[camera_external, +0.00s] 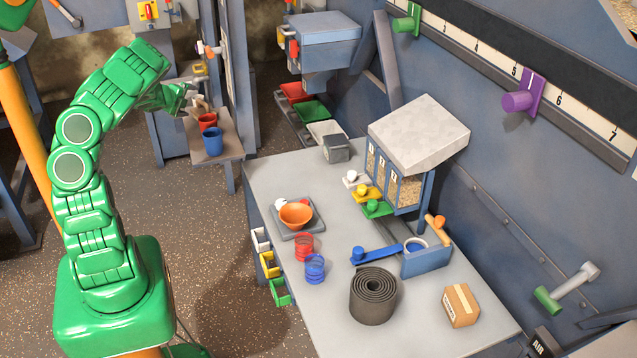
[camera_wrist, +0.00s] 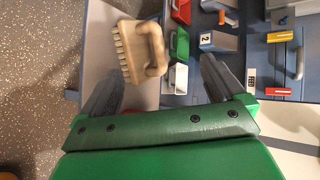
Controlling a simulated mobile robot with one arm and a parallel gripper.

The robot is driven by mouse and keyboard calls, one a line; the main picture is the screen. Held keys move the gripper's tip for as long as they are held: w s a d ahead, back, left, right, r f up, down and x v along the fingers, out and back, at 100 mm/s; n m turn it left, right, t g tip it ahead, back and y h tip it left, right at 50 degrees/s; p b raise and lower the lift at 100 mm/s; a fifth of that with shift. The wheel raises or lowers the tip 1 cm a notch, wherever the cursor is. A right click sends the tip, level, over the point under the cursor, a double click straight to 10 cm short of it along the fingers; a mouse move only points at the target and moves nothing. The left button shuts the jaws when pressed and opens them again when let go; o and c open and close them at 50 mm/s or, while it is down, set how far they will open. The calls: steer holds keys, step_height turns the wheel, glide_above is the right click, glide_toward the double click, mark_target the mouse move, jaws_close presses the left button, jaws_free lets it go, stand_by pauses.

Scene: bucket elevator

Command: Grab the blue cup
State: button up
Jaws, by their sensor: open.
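The blue cup (camera_external: 213,142) stands upright on a small grey shelf (camera_external: 228,153) at the upper middle of the external view. A red cup (camera_external: 208,121) stands just behind it. My gripper (camera_external: 192,98) is above the far part of the shelf, behind and slightly left of the cups, apart from the blue cup. In the wrist view its two fingers are spread wide with nothing held between them (camera_wrist: 160,78). A wooden brush (camera_wrist: 138,50) with a handle shows just beyond the fingers. I cannot make out the blue cup in the wrist view.
A large grey table (camera_external: 340,200) to the right holds an orange bowl (camera_external: 296,214), red and blue coils (camera_external: 309,258), a dark roll (camera_external: 373,296) and a cardboard box (camera_external: 461,305). A blue cabinet post (camera_external: 236,75) rises close behind the shelf. Open floor lies left of the shelf.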

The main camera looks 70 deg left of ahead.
step_height(320, 180, up, 5)
steer(key=n+t+h, duration=0.6)
steer(key=n+h, duration=0.3)
steer(key=n, duration=0.2)
glide_above(200, 137)
steer(key=s+a, duration=0.2)
steer(key=s, duration=0.3)
steer(key=f, duration=0.9)
steer(key=shift+w+a+f, duration=0.15)
steer(key=shift+w+f, duration=0.15)
steer(key=shift+f, duration=0.1)
steer(key=shift+x, duration=3.8)
steer(key=shift+f, duration=0.1)
steer(key=shift+c, duration=0.3)
steer(key=c, duration=1)
